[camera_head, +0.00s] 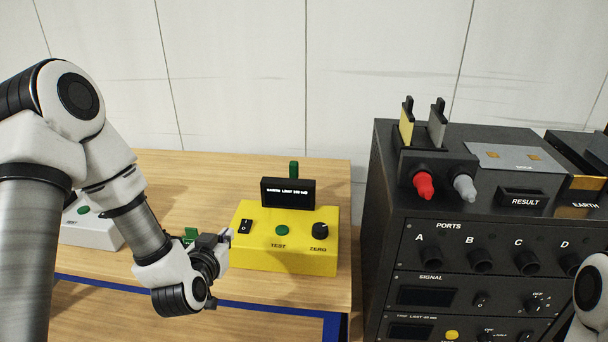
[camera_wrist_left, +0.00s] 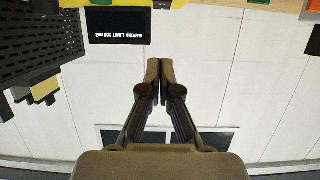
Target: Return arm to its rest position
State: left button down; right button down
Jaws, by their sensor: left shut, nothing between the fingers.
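My left arm comes in from the left in the head view. Its gripper (camera_head: 224,238) is at the left side of the yellow tester box (camera_head: 285,262); I cannot tell whether it touches the box. In the left wrist view the two fingers (camera_wrist_left: 160,68) are shut together with nothing between them. The yellow box has a black display (camera_head: 288,193), a black rocker switch, a green TEST button (camera_head: 282,230) and a black ZERO knob (camera_head: 319,230). The display also shows upside down in the wrist view (camera_wrist_left: 117,28). Part of my right arm shows at the right edge; its gripper is out of view.
A white box (camera_head: 90,228) stands on the wooden table (camera_head: 180,172), partly behind my left arm. A tall black rack (camera_head: 392,235) with ports, knobs and red and grey plugs (camera_head: 424,186) stands to the right. A pale panelled wall is behind.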

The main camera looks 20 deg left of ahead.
pick_arm(q)
jog(key=s+d+f+m+g+h+b, duration=0.1)
jog(key=s+d+f+g, duration=0.2)
jog(key=f, duration=0.5)
jog(key=s+d+f+m+g+h, duration=0.1)
jog(key=s+d+f+g, duration=0.1)
jog(key=s+f, duration=0.5)
jog(key=s+d+f+m+g+h+b, duration=0.1)
jog(key=s+d+f+m+g, duration=0.15)
jog(key=f, duration=0.65)
jog(key=s+d+f+n+g, duration=0.1)
jog(key=s+f+g, duration=0.2)
jog(key=s, duration=0.4)
jog(key=s+d+f+n+g, duration=0.1)
jog(key=s+d+f+g, duration=0.1)
jog(key=s, duration=0.6)
jog(key=shift+s+d+f+g, duration=0.25)
jog(key=shift+f+g, duration=0.55)
jog(key=shift+g, duration=0.05)
